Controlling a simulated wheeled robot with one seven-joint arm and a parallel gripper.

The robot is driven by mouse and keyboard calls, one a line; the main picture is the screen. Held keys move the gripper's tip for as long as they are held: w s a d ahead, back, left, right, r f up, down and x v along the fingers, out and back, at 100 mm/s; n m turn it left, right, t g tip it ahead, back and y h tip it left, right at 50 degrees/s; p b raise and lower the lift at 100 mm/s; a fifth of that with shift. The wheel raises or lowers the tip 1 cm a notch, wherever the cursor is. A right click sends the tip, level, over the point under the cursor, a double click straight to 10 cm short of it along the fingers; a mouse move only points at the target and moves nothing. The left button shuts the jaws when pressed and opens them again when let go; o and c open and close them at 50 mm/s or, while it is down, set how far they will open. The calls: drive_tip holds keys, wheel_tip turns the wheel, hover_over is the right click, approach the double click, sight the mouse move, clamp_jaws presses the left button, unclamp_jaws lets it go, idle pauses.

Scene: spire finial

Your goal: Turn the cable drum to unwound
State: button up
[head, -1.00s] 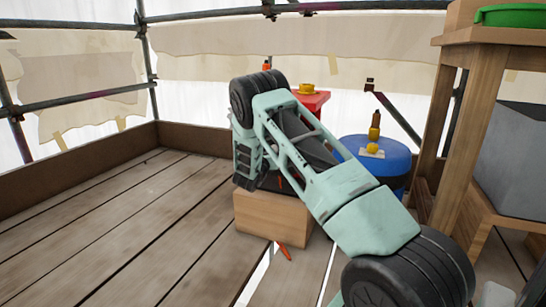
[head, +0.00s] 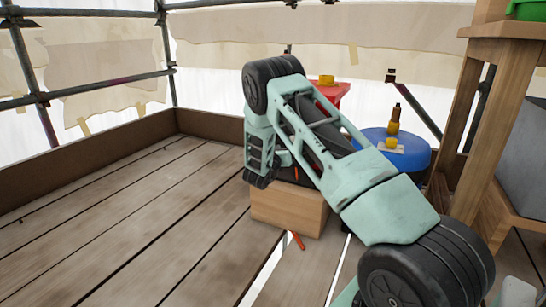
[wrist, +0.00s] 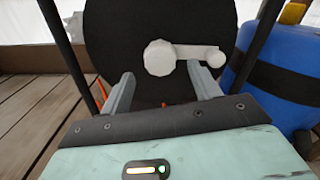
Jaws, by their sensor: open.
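The cable drum shows in the wrist view as a large dark round disc (wrist: 125,30) straight ahead. A pale crank is on its face, with a round hub (wrist: 159,58) and a short arm reaching right to a smaller round knob (wrist: 216,57). My gripper (wrist: 162,88) is open and empty, its two grey fingers pointing at the disc. The hub lies between and beyond the fingertips, and the knob is just beyond the right finger. I cannot tell whether that finger touches it. In the head view, my arm hides the drum and the fingertips.
A wooden block (head: 288,208) stands on the plank floor below my arm, with a small orange object (head: 298,240) beside it. A blue barrel (head: 405,155) and a red object (head: 330,95) stand behind. A wooden bench (head: 475,130) is at right. The left floor is clear.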

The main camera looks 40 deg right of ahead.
drive_tip(key=p+v, duration=0.4)
drive_tip(key=v, duration=0.9)
drive_tip(key=shift+p, duration=0.4)
drive_tip(key=shift+r, duration=0.1)
